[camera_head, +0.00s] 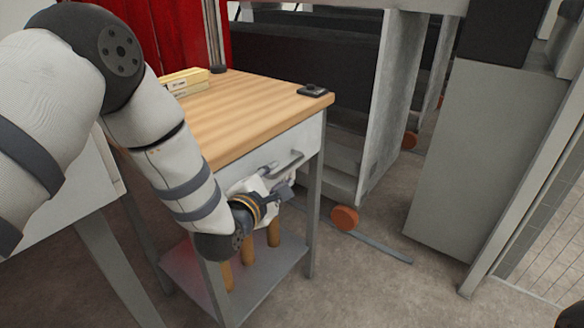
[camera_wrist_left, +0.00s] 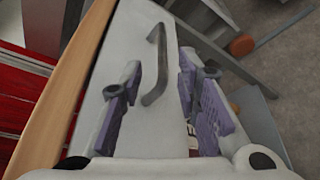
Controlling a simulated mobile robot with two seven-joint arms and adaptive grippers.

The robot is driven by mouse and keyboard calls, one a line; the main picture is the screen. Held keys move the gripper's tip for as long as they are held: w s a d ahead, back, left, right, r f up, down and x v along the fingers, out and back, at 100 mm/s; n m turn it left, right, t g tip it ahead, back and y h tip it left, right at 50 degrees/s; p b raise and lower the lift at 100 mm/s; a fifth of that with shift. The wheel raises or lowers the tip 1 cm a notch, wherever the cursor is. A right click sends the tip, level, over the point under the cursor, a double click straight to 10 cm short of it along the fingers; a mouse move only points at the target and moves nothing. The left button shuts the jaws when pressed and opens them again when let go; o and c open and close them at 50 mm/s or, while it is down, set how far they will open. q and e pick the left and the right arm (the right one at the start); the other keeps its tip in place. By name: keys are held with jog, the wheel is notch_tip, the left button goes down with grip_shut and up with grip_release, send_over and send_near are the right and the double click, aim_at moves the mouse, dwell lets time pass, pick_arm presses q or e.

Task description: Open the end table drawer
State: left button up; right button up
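The end table has a wooden top (camera_head: 262,98) and a light grey drawer front (camera_head: 307,140). The drawer looks shut. My left gripper (camera_head: 283,187) is just in front of and slightly below the handle. In the left wrist view my left gripper (camera_wrist_left: 160,82) is open, its two purple-grey fingers apart on either side of the handle's line. The handle lies ahead between them, and I see no clear contact.
Yellow boxes (camera_head: 186,80) and a small dark object (camera_head: 313,90) lie on the tabletop. Brown cylinders (camera_head: 273,232) stand on the lower shelf. A grey machine frame with an orange wheel (camera_head: 345,218) is close on the right. Floor in front is clear.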

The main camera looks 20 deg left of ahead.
aim_at(283, 172)
pick_arm(q)
jog(key=x, duration=0.5)
jog(key=shift+w+f+b, duration=0.3)
jog(key=shift+f+b, duration=0.05)
jog(key=shift+b, duration=0.05)
jog(key=shift+w, duration=0.55)
grip_shut()
